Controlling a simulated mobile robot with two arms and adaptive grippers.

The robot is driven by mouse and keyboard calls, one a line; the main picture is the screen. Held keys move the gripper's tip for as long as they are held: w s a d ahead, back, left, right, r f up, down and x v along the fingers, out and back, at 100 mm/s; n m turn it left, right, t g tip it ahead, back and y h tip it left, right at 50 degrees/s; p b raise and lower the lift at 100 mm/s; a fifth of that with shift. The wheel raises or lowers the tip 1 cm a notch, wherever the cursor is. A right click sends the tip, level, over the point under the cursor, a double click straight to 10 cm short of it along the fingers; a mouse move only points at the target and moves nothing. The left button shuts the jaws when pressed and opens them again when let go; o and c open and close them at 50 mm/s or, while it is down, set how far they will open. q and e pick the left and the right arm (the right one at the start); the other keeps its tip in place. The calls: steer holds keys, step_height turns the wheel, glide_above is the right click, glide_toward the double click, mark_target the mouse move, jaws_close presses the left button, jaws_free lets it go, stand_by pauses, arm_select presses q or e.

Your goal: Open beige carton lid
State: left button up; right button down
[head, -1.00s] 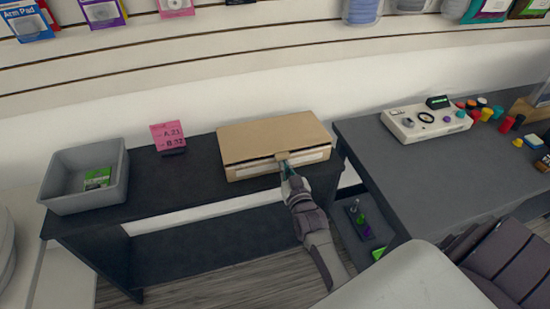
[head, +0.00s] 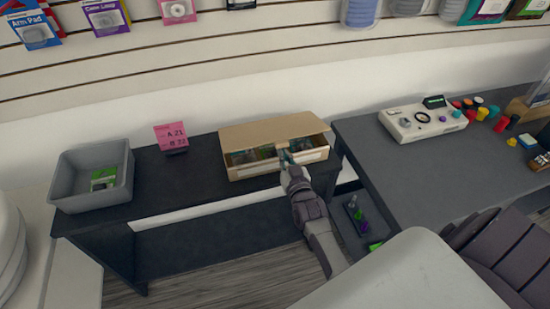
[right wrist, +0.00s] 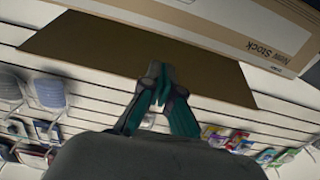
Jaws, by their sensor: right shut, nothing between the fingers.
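The beige carton (head: 312,167) stands on the dark table in the head view. Its lid (head: 265,131) is partly raised at the front, and packed items (head: 262,154) show in the gap. My right gripper (head: 285,158) is shut and empty at the front opening, by the lid's front edge; exact contact is hard to tell. In the right wrist view the shut fingertips (right wrist: 161,78) overlap the brown lid (right wrist: 95,48), beside the carton wall (right wrist: 225,28) printed "New Stock". My left gripper is not in view.
A grey bin (head: 65,188) with a green-labelled item (head: 103,179) stands at the left. A pink sign (head: 171,134) is between bin and carton. A second table (head: 400,165) at the right holds a control box (head: 422,120). A slatted wall is behind.

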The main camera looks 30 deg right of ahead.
mark_target(283, 140)
steer(key=shift+w+d+r+p, duration=0.1)
steer(key=shift+w+r+p, duration=0.05)
steer(key=shift+r+p, duration=0.65)
steer(key=shift+w+r+p, duration=0.2)
steer(key=shift+r+p, duration=0.45)
steer(key=shift+r, duration=0.2)
steer(key=shift+w+d+r+p, duration=0.1)
steer(key=shift+w+r+p, duration=0.05)
steer(key=shift+r+p, duration=0.65)
steer(key=shift+r, duration=0.1)
steer(key=shift+w+d+r+p, duration=0.2)
steer(key=shift+w+r+p, duration=0.25)
steer(key=shift+w+r, duration=0.4)
steer(key=shift+w+d+r+p, duration=0.15)
steer(key=shift+w+r+p, duration=0.25)
steer(key=shift+w+r, duration=0.45)
steer(key=shift+r+b+x, duration=0.2)
steer(key=shift+b+x, duration=0.05)
steer(key=shift+x, duration=0.6)
steer(key=shift+r+b+x, duration=0.15)
steer(key=shift+b+x, duration=0.15)
steer(key=shift+x, duration=0.5)
steer(key=shift+r+b+x, duration=0.2)
steer(key=shift+b+x, duration=0.05)
steer(key=shift+x, duration=0.6)
